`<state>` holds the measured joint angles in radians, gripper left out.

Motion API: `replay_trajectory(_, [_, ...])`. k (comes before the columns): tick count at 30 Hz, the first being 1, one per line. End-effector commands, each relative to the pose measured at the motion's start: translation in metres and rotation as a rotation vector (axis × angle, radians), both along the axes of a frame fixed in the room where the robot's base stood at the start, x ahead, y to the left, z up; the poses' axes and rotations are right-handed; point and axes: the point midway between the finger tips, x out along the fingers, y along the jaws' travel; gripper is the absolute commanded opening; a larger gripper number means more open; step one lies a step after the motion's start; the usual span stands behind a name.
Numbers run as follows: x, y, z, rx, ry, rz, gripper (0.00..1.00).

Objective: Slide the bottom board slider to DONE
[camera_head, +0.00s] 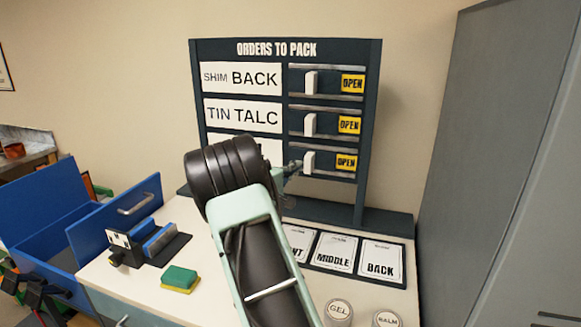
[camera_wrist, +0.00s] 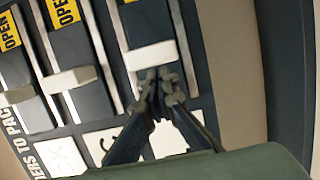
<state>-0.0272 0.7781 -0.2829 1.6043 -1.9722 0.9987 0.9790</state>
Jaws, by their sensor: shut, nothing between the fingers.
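The dark order board (camera_head: 371,120) stands upright at the back of the counter with three sliders. The bottom slider's white tab (camera_head: 309,161) sits toward the left of its track, and a yellow OPEN label (camera_head: 346,162) shows to its right. In the wrist view the board is turned, and this tab (camera_wrist: 150,56) is the rightmost one. My gripper (camera_wrist: 162,74) is shut and empty, its fingertips right at the tab's left side as the head view has it. I cannot tell whether they touch. In the head view my arm hides much of the bottom row's card.
The middle tab (camera_head: 310,125) and top tab (camera_head: 311,82) also sit left, beside OPEN labels. A card tray (camera_head: 311,262), GEL jar (camera_head: 338,312) and BALM jar (camera_head: 387,319) are on the counter. A sponge (camera_head: 180,279) lies left. A grey cabinet (camera_head: 500,170) stands right.

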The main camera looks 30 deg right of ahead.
Motion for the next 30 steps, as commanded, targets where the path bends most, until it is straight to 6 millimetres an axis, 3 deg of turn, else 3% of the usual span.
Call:
replay_trajectory(11, [-0.004, -0.003, -0.002, -0.001, 0.000, -0.001, 0.00])
replay_trajectory(30, [-0.052, -0.046, -0.003, 0.000, -0.001, -0.002, 0.00])
